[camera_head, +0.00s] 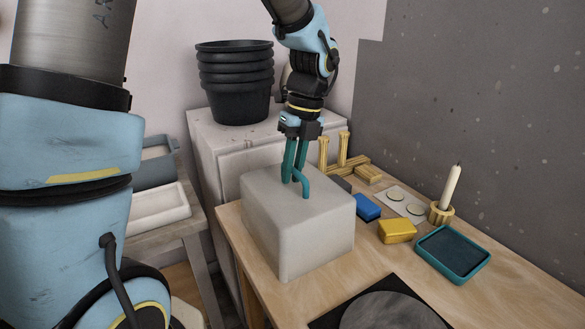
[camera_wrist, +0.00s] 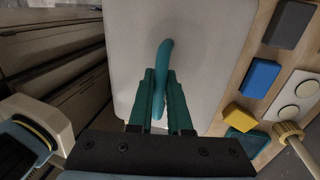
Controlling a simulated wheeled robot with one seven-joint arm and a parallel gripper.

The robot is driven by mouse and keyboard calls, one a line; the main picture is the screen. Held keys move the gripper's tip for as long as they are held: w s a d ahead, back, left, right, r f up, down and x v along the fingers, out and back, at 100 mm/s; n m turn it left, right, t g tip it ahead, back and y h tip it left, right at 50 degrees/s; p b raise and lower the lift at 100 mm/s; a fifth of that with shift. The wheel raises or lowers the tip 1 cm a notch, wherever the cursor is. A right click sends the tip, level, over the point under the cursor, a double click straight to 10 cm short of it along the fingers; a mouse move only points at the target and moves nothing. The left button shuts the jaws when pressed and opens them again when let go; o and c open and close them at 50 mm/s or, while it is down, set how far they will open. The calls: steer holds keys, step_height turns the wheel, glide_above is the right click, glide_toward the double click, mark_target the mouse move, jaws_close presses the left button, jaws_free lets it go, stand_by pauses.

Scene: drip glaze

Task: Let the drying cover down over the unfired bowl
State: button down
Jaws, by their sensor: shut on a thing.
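The drying cover (camera_head: 305,230) is a pale, cloudy box with rounded edges and a teal handle (camera_head: 305,188) on top. It is upright over the left part of the wooden table; I cannot tell whether its lower rim touches the table. My gripper (camera_head: 294,177) points down and is shut on the handle. In the wrist view the handle (camera_wrist: 164,56) passes between the teal fingers (camera_wrist: 160,88), above the cover's pale top (camera_wrist: 205,35). The unfired bowl is not visible; I cannot see through the cover.
A blue block (camera_head: 367,207), a yellow block (camera_head: 397,231), a teal tray (camera_head: 452,254) and a candle (camera_head: 451,187) in a holder stand right of the cover. A grey disc (camera_head: 390,311) on a dark mat lies in front. Stacked black pots (camera_head: 236,85) stand behind on a cabinet.

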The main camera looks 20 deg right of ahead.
steer(key=c, duration=0.8)
jaws_free()
steer(key=shift+o, duration=0.2)
step_height(320, 180, up, 10)
steer(key=d+r+b, duration=0.1)
steer(key=d+b, duration=0.1)
steer(key=w+a+f+n, duration=0.1)
steer(key=a+n, duration=0.1)
steer(key=n, duration=0.1)
steer(key=w+a+f+n, duration=0.1)
steer(key=a+f+n, duration=0.1)
steer(key=a+n, duration=0.1)
steer(key=w+a+f+n+h, duration=0.1)
steer(key=a+f+n, duration=0.1)
steer(key=a+n, duration=0.1)
steer(key=shift+w+a+f, duration=0.1)
steer(key=shift+w+f, duration=0.1)
steer(key=s+a+f+n, duration=0.1)
steer(key=a+f+n, duration=0.2)
steer(key=a+n, duration=0.3)
steer(key=s+a+f+n+t+h, duration=0.1)
steer(key=a+f+n, duration=0.2)
steer(key=a+n, duration=0.3)
steer(key=s+a+f+n+t, duration=0.1)
steer(key=a+f+n, duration=0.2)
steer(key=a+n, duration=0.4)
steer(key=n, duration=0.4)
steer(key=shift+n, duration=0.4)
